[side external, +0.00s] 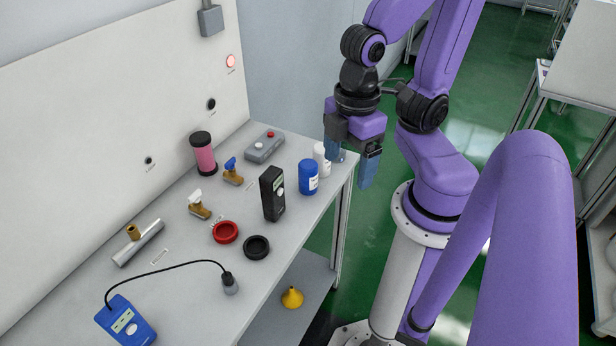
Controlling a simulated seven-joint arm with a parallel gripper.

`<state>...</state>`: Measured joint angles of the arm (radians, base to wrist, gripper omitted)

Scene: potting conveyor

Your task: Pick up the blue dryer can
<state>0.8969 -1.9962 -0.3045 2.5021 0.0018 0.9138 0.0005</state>
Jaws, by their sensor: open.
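The blue dryer can (308,178) stands upright on the grey bench near its right edge. It is a short blue cylinder with a white label on its side. A white can (321,158) stands close behind it, to the right. My gripper (350,168) is open, with its blue fingers pointing down, to the right of the blue can and close to the white can. One finger overlaps the area beside the white can; the other hangs past the bench edge.
A black handheld meter (272,194) stands left of the blue can. A grey box (264,147) with a red button lies behind. Red (225,232) and black (256,247) rings, brass valves and a pink cylinder (203,154) are farther left. The bench's front right strip is clear.

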